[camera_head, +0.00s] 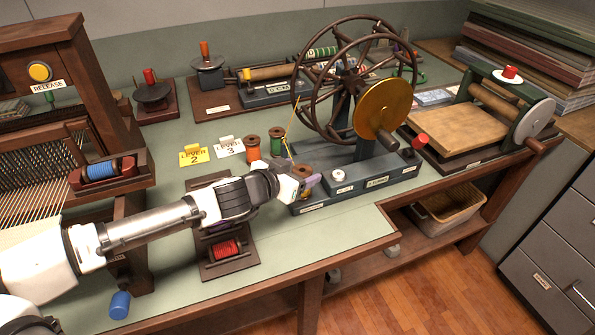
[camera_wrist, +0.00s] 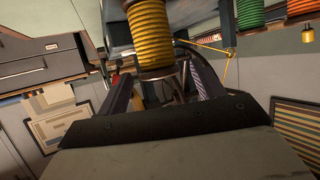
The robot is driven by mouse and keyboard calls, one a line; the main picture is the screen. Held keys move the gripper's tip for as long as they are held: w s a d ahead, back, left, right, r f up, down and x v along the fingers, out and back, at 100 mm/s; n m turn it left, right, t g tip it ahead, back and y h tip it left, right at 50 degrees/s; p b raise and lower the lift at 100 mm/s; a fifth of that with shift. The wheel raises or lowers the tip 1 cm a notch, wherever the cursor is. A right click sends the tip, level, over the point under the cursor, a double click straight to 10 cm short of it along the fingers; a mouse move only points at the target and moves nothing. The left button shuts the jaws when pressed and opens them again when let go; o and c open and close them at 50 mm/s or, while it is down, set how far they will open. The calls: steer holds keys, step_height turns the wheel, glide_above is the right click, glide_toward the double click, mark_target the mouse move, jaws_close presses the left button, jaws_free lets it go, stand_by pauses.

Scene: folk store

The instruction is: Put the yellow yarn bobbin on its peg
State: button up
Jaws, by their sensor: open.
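The yellow yarn bobbin (camera_wrist: 152,30) stands out in the wrist view, just ahead of my gripper (camera_wrist: 163,85) and near the fingertips. Its brown flange faces me, and its top is cut off by the frame edge. In the head view, the brown top of a bobbin (camera_head: 302,169) shows beside my gripper (camera_head: 308,184), at the left end of the spinning wheel's base; the yarn is mostly hidden there. My gripper is open, its fingers spread. I cannot tell whether they touch the bobbin. I cannot make out the yellow bobbin's peg.
An orange bobbin (camera_head: 252,148) and a green bobbin (camera_head: 277,141) stand upright behind my gripper. The spinning wheel (camera_head: 340,85) rises close by on the right. A red bobbin (camera_head: 226,249) lies in a holder below my arm. The bench front (camera_head: 340,245) is clear.

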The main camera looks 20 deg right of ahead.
steer(key=shift+a, duration=0.1)
steer(key=v, duration=1.3)
steer(key=shift+a+r, duration=0.2)
steer(key=shift+a, duration=0.1)
steer(key=shift+s, duration=0.15)
